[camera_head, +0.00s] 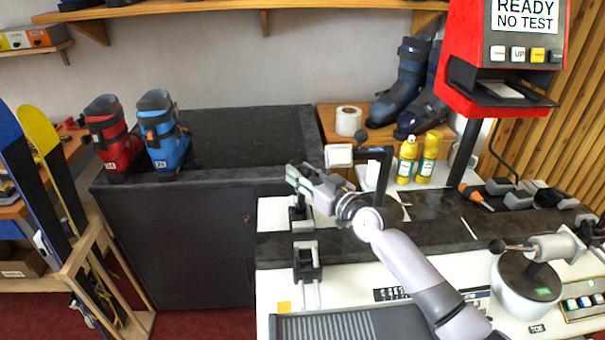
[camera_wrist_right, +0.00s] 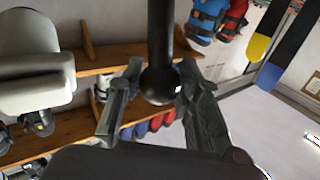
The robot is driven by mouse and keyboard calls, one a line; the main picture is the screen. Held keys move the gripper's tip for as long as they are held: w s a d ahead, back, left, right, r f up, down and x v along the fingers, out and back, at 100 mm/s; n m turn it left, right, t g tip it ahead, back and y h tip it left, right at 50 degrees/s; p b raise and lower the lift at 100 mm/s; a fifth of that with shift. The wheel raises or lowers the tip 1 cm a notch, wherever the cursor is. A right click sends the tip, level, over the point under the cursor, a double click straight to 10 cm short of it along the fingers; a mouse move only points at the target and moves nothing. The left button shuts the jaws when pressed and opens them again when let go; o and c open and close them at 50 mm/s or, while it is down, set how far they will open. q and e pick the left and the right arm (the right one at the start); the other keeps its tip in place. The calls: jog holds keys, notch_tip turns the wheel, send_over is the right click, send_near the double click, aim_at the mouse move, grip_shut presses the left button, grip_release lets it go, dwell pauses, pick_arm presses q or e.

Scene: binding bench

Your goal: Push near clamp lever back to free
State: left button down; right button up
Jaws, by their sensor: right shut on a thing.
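My right gripper (camera_head: 294,176) reaches in from the lower right over the left end of the bench. In the right wrist view its fingers (camera_wrist_right: 155,78) are on both sides of a black ball knob (camera_wrist_right: 160,85) on a thick black rod, the clamp lever. In the head view the gripper hides this knob. A black clamp block (camera_head: 300,215) shows just below the gripper, and another black block with two metal rods (camera_head: 307,262) stands nearer the front. My left gripper is in neither view.
A black bracket (camera_head: 387,170) and white pad (camera_head: 338,156) stand behind my right arm. Yellow bottles (camera_head: 406,160) are at the back. A red machine (camera_head: 468,70) rises at right. A metal-armed device (camera_head: 525,285) stands front right. A dark cabinet (camera_head: 180,245) is left.

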grip_shut()
jog(key=shift+r, duration=0.1)
jog(key=w+p, duration=0.1)
jog(key=w+r+p, duration=0.1)
jog(key=shift+r+m+g+h+p, duration=0.15)
jog(key=shift+m+g+h+p, duration=0.15)
jog(key=shift+m+g+p, duration=0.1)
jog(key=w+g, duration=0.1)
jog(key=w, duration=0.1)
jog(key=w+f+m+g+h, duration=0.1)
jog(key=w, duration=0.1)
